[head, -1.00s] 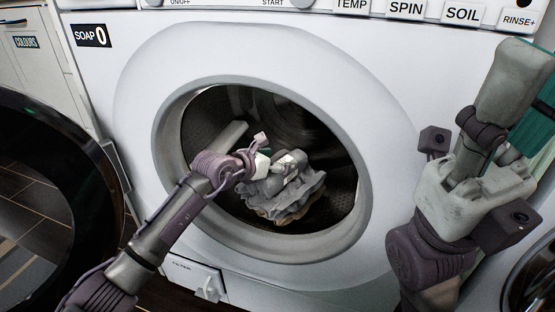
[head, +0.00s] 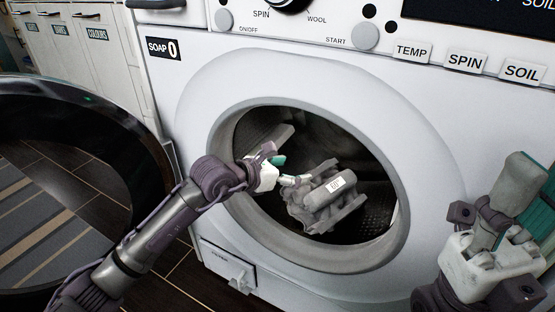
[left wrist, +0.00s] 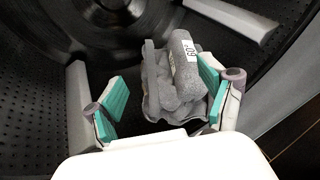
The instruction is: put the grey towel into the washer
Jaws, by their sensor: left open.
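The grey towel (head: 333,188), with a white tag, lies inside the washer drum in the head view, loosely rolled on a grey crumpled part. In the left wrist view the towel (left wrist: 186,62) shows a "60°" tag and sits between and just beyond the fingertips. My left gripper (head: 287,172) reaches through the round door opening of the washer (head: 413,115). Its teal-padded fingers (left wrist: 162,85) stand apart, open, with the right finger close to the towel. My right gripper (head: 495,250) is outside at the lower right; its fingers are not clear.
The washer's dark round door (head: 120,130) stands open at the left. A pale drum paddle (left wrist: 235,18) rises beside the towel. A filter flap (head: 228,268) is below the opening. A striped rug (head: 45,225) lies on the dark tiled floor.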

